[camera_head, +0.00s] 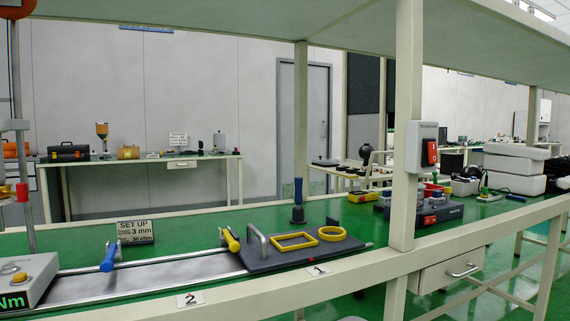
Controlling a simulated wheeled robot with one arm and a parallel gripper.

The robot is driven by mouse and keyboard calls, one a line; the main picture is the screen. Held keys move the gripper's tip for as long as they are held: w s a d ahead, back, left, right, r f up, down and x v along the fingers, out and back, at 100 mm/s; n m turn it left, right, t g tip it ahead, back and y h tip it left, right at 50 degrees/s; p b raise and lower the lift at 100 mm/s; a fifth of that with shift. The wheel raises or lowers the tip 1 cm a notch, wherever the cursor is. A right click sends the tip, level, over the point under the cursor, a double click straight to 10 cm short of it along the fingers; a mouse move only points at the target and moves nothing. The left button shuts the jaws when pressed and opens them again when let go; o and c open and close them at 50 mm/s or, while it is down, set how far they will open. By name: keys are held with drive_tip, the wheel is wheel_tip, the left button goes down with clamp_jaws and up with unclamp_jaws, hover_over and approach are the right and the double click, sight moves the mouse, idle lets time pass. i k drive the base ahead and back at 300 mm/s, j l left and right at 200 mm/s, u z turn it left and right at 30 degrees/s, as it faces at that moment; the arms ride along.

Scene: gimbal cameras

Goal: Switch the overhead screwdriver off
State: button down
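A grey switch box (421,147) is fixed to the front face of the pale upright post of the workbench, right of centre. It carries a red rocker switch (431,152) in a black surround, facing right of the picture. The label above the rocker is too small to read, and I cannot tell its on or off position for sure. A dark reddish object (17,8) at the top left corner, with a thin cable below it, may be part of the overhead screwdriver; it is cut by the frame edge. My gripper does not show.
The green bench (370,221) bears a rail with blue and yellow handles, a dark fixture plate (300,253), and a "SET UP" sign (134,232). A drawer (450,270) hangs below the front edge, right of the post. An overhead shelf (350,22) spans above. White crates (515,160) stand right.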

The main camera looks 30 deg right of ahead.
sight(432, 146)
drive_tip(key=i+l+z, duration=0.1)
drive_tip(key=z, duration=1.55)
